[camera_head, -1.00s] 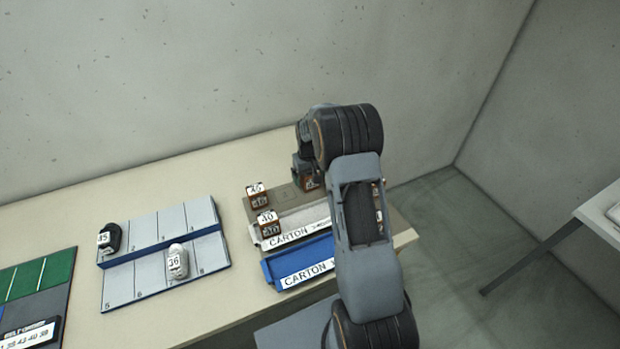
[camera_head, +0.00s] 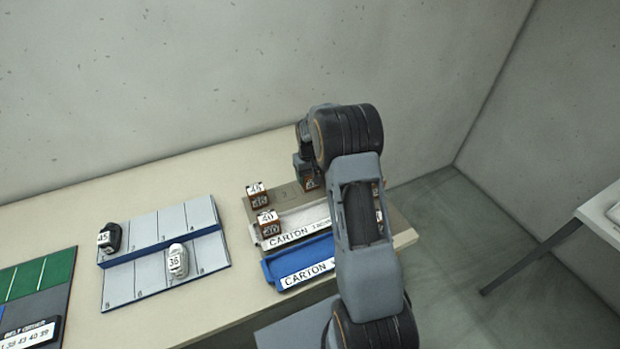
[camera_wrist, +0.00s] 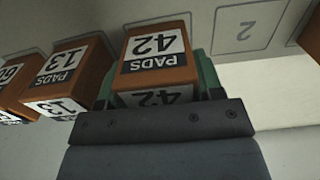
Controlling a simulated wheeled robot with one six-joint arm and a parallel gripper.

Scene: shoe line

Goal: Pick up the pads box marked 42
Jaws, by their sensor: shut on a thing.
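The pads box marked 42 (camera_wrist: 158,58) is brown with white labels reading "42" and "PADS", and it shows at the top centre of the wrist view. My gripper (camera_wrist: 155,95) is shut on it, with greenish finger parts showing at both sides of the box. In the head view my arm reaches over the right end of the table and hides most of my gripper (camera_head: 306,172). Whether the box touches the surface below is hard to tell.
A box marked 13 (camera_wrist: 70,75) stands close left of the held box, with another beyond it. Boxes marked 45 (camera_head: 256,195) and 40 (camera_head: 268,223) stand left of my arm. A blue carton tray (camera_head: 285,262) lies in front. Shoes stand on the numbered board (camera_head: 145,285).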

